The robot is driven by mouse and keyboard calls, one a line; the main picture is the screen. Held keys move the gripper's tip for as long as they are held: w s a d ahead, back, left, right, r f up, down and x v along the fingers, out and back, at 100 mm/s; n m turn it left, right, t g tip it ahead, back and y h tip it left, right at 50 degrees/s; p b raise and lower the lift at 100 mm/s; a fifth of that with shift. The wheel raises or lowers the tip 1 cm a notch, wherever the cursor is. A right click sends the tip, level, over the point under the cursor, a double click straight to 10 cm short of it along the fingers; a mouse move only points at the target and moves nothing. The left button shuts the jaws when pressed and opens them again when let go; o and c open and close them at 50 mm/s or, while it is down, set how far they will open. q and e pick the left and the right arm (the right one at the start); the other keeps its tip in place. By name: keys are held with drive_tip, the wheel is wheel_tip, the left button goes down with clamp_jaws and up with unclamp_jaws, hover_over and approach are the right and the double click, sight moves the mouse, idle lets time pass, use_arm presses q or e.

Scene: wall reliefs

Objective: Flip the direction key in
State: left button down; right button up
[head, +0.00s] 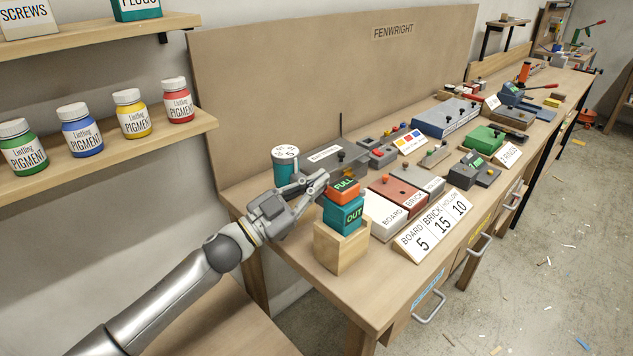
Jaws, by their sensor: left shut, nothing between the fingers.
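The direction key is not plainly labelled as such. A wooden block stand (341,246) at the bench's near left end carries a teal block marked OUT (353,215) and, above it, an orange-red block marked FULL (345,187). My left gripper (322,186) is shut and empty, its fingertips close to the left side of the FULL block. I cannot tell whether they touch it. My right gripper is not in view.
A teal labelled cup (286,167) stands just behind my left gripper. Pigment jars (132,114) stand on the wall shelf at left. The floor at right is mostly open.

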use_arm(q)
drive_tip(key=shift+w+a+f+n+t, duration=0.1)
drive_tip(key=shift+a+f+n+t, duration=0.2)
drive_tip(key=shift+n, duration=0.5)
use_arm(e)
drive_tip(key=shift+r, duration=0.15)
use_arm(q)
drive_tip(key=shift+d+p, duration=0.1)
drive_tip(key=shift+p, duration=0.2)
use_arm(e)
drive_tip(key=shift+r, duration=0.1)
use_arm(q)
wheel_tip(320, 180, up, 4)
drive_tip(key=p, duration=0.4)
drive_tip(key=s+b+v, duration=0.1)
drive_tip(key=b+v, duration=0.2)
drive_tip(key=v, duration=0.6)
drive_tip(key=shift+s, duration=0.2)
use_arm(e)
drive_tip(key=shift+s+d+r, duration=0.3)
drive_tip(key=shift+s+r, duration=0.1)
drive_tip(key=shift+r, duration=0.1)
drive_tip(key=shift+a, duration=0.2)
